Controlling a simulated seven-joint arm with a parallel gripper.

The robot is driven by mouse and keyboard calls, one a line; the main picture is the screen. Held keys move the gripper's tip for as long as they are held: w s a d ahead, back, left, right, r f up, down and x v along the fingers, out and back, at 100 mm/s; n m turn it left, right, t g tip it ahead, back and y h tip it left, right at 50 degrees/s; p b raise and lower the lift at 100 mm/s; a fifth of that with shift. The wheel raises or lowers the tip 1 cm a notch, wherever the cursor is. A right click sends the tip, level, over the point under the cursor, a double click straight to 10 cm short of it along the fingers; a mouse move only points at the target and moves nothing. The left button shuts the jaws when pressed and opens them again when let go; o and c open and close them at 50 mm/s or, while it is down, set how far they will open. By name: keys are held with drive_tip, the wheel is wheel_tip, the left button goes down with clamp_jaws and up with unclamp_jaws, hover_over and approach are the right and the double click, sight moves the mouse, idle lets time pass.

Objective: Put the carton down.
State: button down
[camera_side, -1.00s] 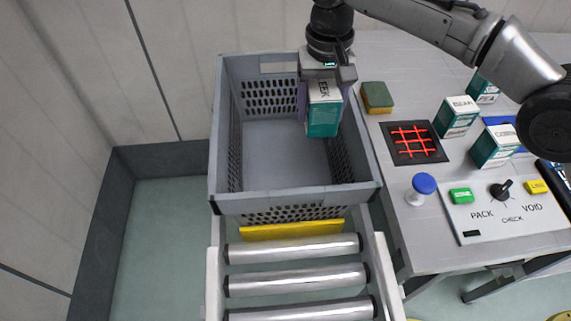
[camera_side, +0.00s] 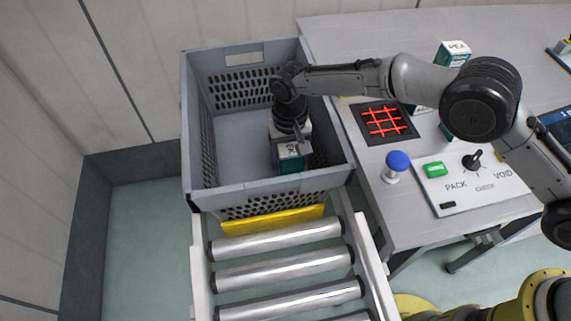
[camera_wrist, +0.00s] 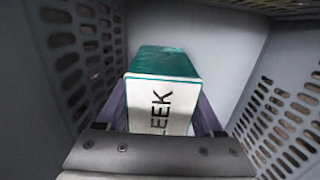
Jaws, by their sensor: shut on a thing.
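My gripper (camera_side: 291,140) is inside the grey tote (camera_side: 262,191), close to its near right corner. It is shut on the white and teal carton (camera_side: 291,164). In the wrist view the carton (camera_wrist: 163,90) sits between the two purple fingers, with "LEEK" on its white face. The tote's perforated walls rise on both sides of it. I cannot tell whether the carton's underside touches the tote floor. The rest of the tote floor in view is bare.
Silver rollers (camera_side: 282,277) and a yellow bar (camera_side: 272,221) lie in front of the tote. The table at right holds a red-grid scanner (camera_side: 384,121), a blue button (camera_side: 397,161), a control panel (camera_side: 471,182) and a PEA carton (camera_side: 453,52). My arm hides other cartons.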

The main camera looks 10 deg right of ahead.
sight(289, 144)
drive_tip(key=shift+f, duration=2)
unclamp_jaws()
drive_tip(key=shift+f, duration=0.15)
wheel_tip(289, 144, up, 12)
drive_tip(key=shift+r, duration=0.15)
